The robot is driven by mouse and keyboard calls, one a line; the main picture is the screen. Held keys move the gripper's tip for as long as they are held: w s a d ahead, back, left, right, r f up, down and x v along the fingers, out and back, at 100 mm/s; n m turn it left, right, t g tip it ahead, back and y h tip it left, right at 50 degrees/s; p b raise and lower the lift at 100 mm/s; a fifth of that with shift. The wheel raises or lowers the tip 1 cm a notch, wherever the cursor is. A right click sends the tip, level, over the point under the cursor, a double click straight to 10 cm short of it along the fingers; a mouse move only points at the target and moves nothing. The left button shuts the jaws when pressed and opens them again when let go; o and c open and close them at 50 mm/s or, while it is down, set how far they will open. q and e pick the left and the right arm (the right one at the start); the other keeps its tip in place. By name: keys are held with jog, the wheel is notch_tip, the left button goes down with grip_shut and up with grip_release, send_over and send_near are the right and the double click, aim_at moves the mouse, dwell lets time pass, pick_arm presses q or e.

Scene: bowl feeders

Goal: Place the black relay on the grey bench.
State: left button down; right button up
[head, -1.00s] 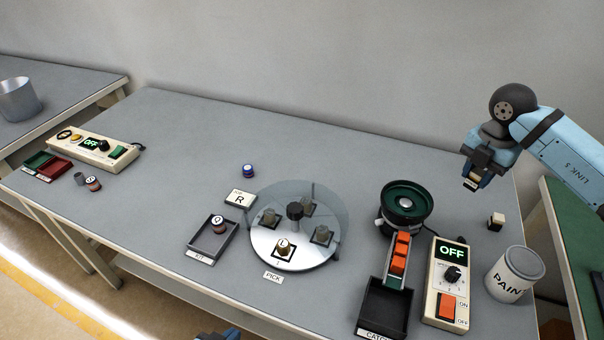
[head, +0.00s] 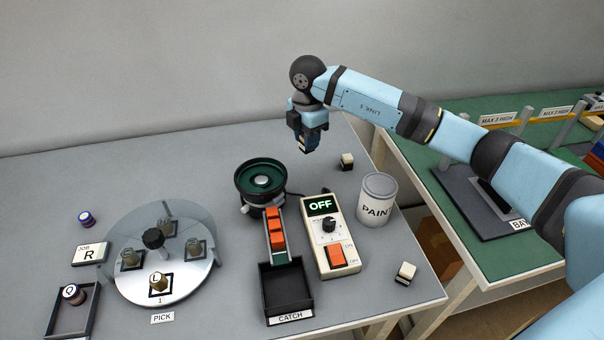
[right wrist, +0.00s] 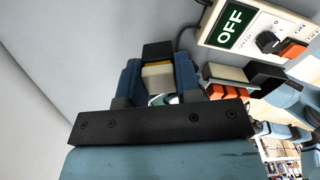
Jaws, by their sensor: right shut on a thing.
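My right gripper (head: 309,143) is shut on a small block above the back of the grey bench (head: 180,165), between the feeder and a loose block. In the right wrist view the held block, which I take for the black relay (right wrist: 158,50), shows a black end, a thin yellow band and a cream part between the blue fingers (right wrist: 158,78). In the head view the fingers mostly hide it. The gap below it is hard to judge. My left gripper is out of view.
The green bowl feeder (head: 262,181), its catch tray (head: 285,288), the OFF control box (head: 331,245) and paint can (head: 377,200) stand nearby. Two cream-and-black blocks (head: 347,161) (head: 405,273) lie loose. The dial plate (head: 128,285) is left. A green bench (head: 465,125) is at right.

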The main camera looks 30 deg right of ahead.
aim_at(306, 184)
notch_tip(306, 184, down, 12)
jog(key=shift+f+b, duration=0.1)
jog(key=shift+b, duration=0.2)
jog(key=shift+f, duration=0.1)
jog(key=o, duration=0.9)
notch_tip(306, 184, up, 12)
jog(key=shift+r+p, duration=0.2)
jog(key=shift+p, duration=0.15)
